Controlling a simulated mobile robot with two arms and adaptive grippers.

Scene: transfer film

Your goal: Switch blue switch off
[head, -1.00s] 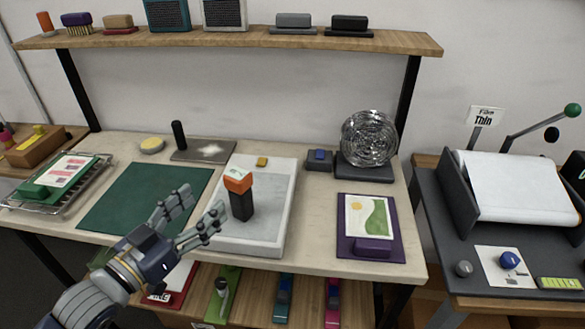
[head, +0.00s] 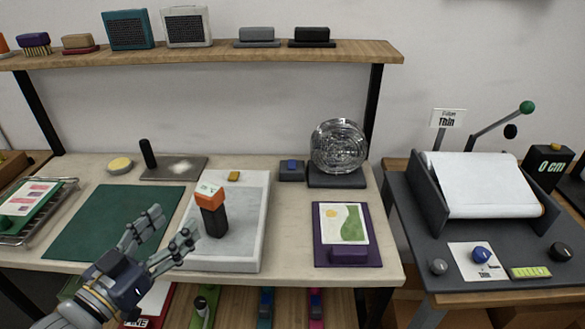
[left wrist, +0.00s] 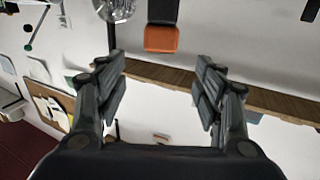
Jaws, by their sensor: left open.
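A small dark box with a blue rocker switch (head: 292,164) sits on the pale table, just left of a round wire-caged fan (head: 339,148) on a dark base. Whether the switch is on or off is too small to tell. My left gripper (head: 172,226) is open and empty at the front left of the table, left of an orange-topped black block (head: 213,220) and well apart from the switch. In the left wrist view its two fingers (left wrist: 160,88) are spread with nothing between them. The switch is not recognisable there. My right gripper is not in view.
The white tray (head: 250,245) under the orange-topped block lies between my left gripper and the switch. A purple board (head: 371,246) lies at the front right. A shelf (head: 215,55) spans above the table. A paper-roll machine with a blue knob (head: 481,254) stands at the right.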

